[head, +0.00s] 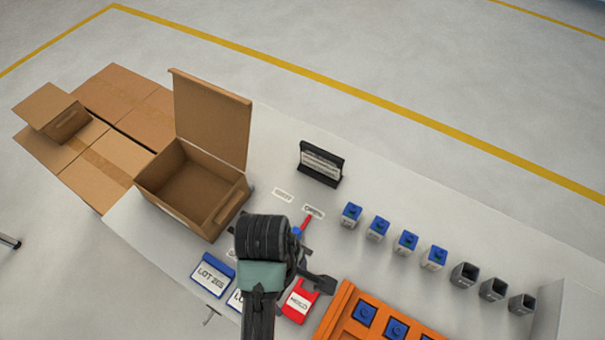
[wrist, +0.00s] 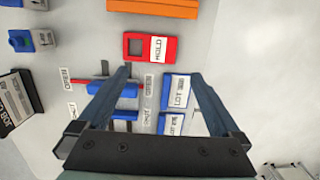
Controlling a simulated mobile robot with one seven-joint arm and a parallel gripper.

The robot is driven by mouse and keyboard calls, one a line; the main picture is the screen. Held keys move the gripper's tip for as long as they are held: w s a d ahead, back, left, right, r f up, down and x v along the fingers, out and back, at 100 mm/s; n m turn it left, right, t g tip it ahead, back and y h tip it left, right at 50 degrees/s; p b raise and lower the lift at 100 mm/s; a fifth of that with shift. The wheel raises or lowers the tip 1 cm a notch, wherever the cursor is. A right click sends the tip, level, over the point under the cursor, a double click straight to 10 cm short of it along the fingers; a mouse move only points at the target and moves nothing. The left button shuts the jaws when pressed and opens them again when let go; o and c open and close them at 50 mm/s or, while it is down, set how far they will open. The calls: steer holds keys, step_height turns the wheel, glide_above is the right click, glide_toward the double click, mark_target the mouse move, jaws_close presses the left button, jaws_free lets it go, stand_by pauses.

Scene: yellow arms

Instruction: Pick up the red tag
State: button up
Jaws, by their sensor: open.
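The red tag (head: 299,304) lies flat on the white table, just left of the orange tray. It has a white label that reads HOLD and a square cutout, seen in the wrist view (wrist: 138,47). My gripper (wrist: 160,75) is open and empty above the table. In the wrist view the red tag shows beyond the fingertips, near the left one, with no finger around it. In the head view my gripper (head: 312,268) hangs beside the red tag and partly covers its upper edge.
Blue tags (head: 212,274) lie left of my gripper. A blue piece with a red bar (wrist: 112,90) lies among small labels. The orange tray (head: 341,310) is close on the right. An open cardboard box (head: 166,208), black sign holder (head: 320,164) and several small containers (head: 407,242) stand farther off.

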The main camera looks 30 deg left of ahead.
glide_above(298, 304)
steer(key=f, duration=0.6)
steer(key=shift+s+a, duration=0.2)
steer(key=shift+a, duration=0.1)
steer(key=shift+w+d+f+p, duration=0.1)
steer(key=shift+d+f+p, duration=0.1)
steer(key=shift+f, duration=1.4)
steer(key=shift+w+d+f+p, duration=0.1)
steer(key=shift+f+p, duration=0.05)
steer(key=shift+f, duration=1.4)
steer(key=c, duration=1.1)
